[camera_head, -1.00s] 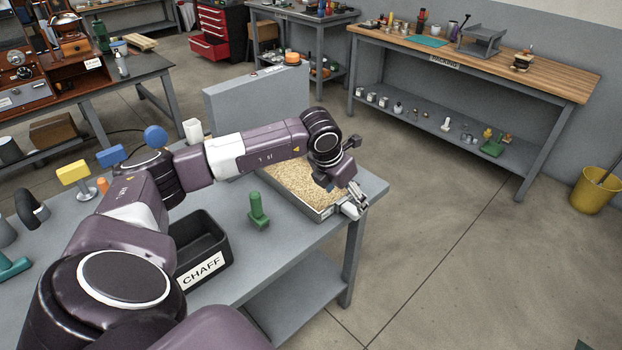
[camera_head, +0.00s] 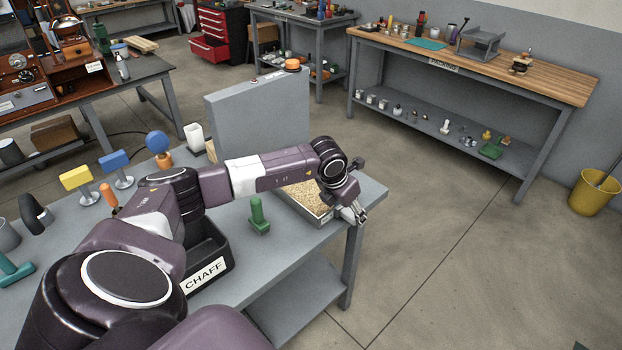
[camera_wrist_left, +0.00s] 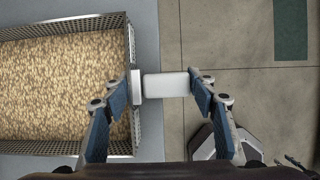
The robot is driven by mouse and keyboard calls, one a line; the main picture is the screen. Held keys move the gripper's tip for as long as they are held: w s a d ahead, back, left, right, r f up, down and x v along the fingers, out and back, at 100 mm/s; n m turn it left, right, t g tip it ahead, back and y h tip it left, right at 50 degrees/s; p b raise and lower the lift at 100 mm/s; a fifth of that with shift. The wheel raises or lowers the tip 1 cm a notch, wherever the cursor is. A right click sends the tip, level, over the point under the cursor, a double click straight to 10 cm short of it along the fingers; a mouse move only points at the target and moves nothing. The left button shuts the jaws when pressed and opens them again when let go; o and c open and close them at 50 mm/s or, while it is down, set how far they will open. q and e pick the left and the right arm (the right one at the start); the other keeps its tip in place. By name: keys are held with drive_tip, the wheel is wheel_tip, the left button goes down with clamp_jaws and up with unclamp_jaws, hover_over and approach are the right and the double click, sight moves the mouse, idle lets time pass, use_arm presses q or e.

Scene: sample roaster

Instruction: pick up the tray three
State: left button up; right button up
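The tray (camera_head: 322,221) is a shallow metal tray of tan grains at the right end of the grey bench. My left arm hides part of it in the head view. In the left wrist view the tray (camera_wrist_left: 68,152) has perforated walls, and a pale block-like tab (camera_wrist_left: 166,85) sticks out from its right wall. My left gripper (camera_head: 357,213) is at the tray's outer end. In the wrist view its fingers (camera_wrist_left: 158,92) are apart, one on each side of the tab; contact is unclear.
A grey upright box (camera_head: 257,122) stands behind the tray. A green upright piece (camera_head: 259,215) and a black CHAFF bin (camera_head: 222,262) stand on the bench at the near side. Floor is clear to the right, up to a wooden-topped packing table (camera_head: 480,62).

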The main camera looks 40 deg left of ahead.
use_arm(q)
drive_tip(key=c, duration=0.9)
drive_tip(key=shift+r, duration=0.1)
drive_tip(key=shift+c, duration=0.2)
drive_tip(key=shift+d+r+b, duration=0.1)
drive_tip(key=shift+r+b, duration=0.1)
drive_tip(key=shift+b, duration=0.2)
wheel_tip(320, 180, up, 6)
drive_tip(key=shift+w+r+b, duration=0.1)
drive_tip(key=shift+r+b, duration=0.1)
drive_tip(key=shift+b, duration=0.7)
drive_tip(key=s+d+b, duration=0.1)
drive_tip(key=d+b, duration=0.3)
drive_tip(key=d, duration=1.5)
drive_tip(key=shift+s+d, duration=0.35)
